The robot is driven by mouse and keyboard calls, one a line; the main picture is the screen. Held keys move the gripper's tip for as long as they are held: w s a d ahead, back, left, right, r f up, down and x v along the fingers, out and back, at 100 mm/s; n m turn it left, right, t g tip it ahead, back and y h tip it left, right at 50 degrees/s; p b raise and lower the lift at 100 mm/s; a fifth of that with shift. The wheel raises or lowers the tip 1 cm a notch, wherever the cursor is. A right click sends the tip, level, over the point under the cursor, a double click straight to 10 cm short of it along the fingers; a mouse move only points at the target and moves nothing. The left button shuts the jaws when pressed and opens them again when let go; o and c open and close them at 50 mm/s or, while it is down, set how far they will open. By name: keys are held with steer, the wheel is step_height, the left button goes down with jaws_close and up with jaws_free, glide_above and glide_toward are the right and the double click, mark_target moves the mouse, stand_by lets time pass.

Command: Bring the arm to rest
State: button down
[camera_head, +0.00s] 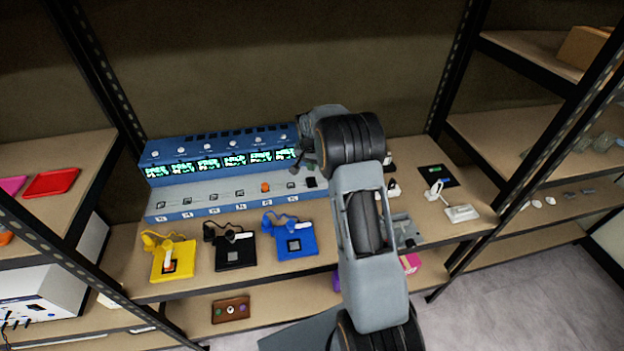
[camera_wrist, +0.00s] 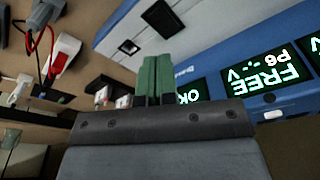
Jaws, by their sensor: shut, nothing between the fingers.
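My arm (camera_head: 368,230) reaches up from the bottom of the head view over the bench, bent at its upper joint. My gripper (camera_head: 303,163) is at the right end of the blue instrument (camera_head: 205,192), in front of its displays. In the wrist view the green fingers (camera_wrist: 156,75) are together and hold nothing. The instrument's face and a lit display (camera_wrist: 270,75) show close to the right of them. Part of the bench behind my arm is hidden.
Yellow (camera_head: 172,262), black (camera_head: 235,252) and blue (camera_head: 289,240) devices stand along the bench front. A white device (camera_head: 461,212) stands at the right. Dark rack posts (camera_head: 462,60) flank the bench. A wooden box (camera_head: 230,310) lies on the lower shelf.

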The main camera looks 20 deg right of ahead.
stand_by(0.4)
steer(key=shift+f+n, duration=0.1)
steer(key=shift+n, duration=0.2)
steer(key=s+a+r+n+t, duration=0.1)
steer(key=s+a+r, duration=0.3)
steer(key=s, duration=0.6)
steer(key=s+a+r+n+t, duration=0.1)
steer(key=s+a+r+n, duration=0.3)
steer(key=s+r, duration=0.3)
steer(key=s+a+r+n+y, duration=0.1)
steer(key=s+a+r, duration=0.3)
steer(key=s, duration=0.8)
steer(key=shift+s+r+n+t, duration=0.4)
steer(key=shift+r+n, duration=0.25)
steer(key=shift+n, duration=0.15)
